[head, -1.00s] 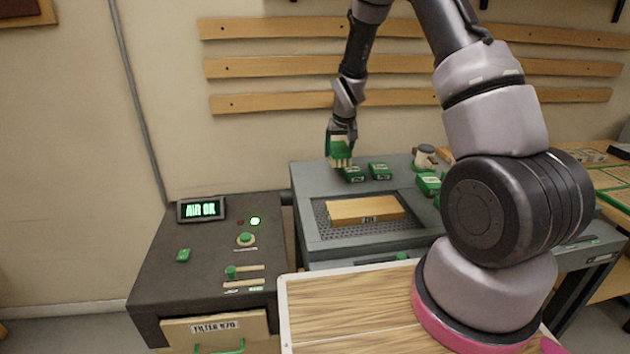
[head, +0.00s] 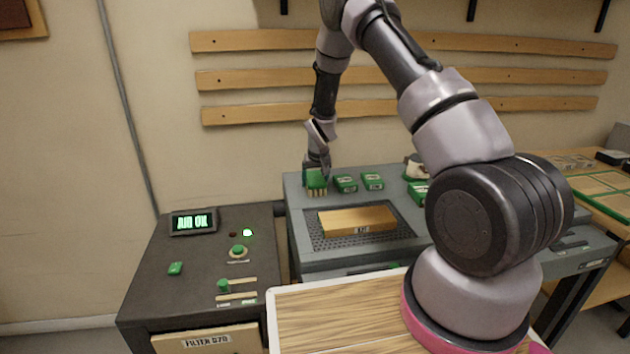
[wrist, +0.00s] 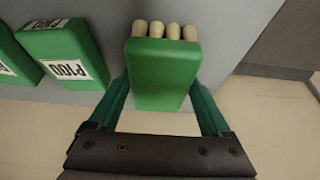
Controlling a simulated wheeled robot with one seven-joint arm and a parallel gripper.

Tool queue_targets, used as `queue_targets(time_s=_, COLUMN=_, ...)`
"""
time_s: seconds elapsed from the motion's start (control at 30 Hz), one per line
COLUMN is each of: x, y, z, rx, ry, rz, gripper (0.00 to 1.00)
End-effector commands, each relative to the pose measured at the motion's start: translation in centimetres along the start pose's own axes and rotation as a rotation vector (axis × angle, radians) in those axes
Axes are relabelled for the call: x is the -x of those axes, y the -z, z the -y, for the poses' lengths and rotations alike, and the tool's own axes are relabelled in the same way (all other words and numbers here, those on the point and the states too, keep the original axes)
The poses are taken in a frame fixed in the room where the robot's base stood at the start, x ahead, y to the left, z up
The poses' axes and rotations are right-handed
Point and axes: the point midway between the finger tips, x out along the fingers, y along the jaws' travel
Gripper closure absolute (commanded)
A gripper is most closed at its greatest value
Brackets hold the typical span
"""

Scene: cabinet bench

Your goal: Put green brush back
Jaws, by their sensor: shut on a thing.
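My gripper (wrist: 160,108) is shut on the green brush (wrist: 163,74), a green block with several pale bristle tufts along one end. In the head view the brush (head: 315,180) is at the back left corner of the grey bench (head: 300,222), left of the green blocks, bristles pointing down. My gripper (head: 317,166) is right above it. I cannot tell whether the bristles touch the bench top.
Green labelled blocks (head: 346,184) (head: 372,181) stand right beside the brush; one reads P100 in the wrist view (wrist: 68,66). A wooden board (head: 356,220) lies on the perforated panel in front. A dark cabinet with an AIR OK display (head: 194,222) stands left.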

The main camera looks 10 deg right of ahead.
Motion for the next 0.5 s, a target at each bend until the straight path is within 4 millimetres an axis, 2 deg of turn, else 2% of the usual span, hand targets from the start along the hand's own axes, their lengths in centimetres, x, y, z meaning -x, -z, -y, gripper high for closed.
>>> queue_targets(time_s=0.23, x=-0.13, y=-0.01, z=0.01, rx=0.0, ry=0.0, rz=-0.001, gripper=0.7)
queue_targets(time_s=0.27, x=-0.17, y=-0.03, z=0.01, rx=0.0, ry=0.0, rz=-0.001, gripper=0.14)
queue_targets(time_s=0.3, x=-0.13, y=-0.01, z=0.01, rx=0.0, ry=0.0, rz=-0.002, gripper=0.0)
queue_targets(time_s=0.5, x=-0.12, y=-0.02, z=0.01, rx=0.0, ry=0.0, rz=-0.001, gripper=0.0)
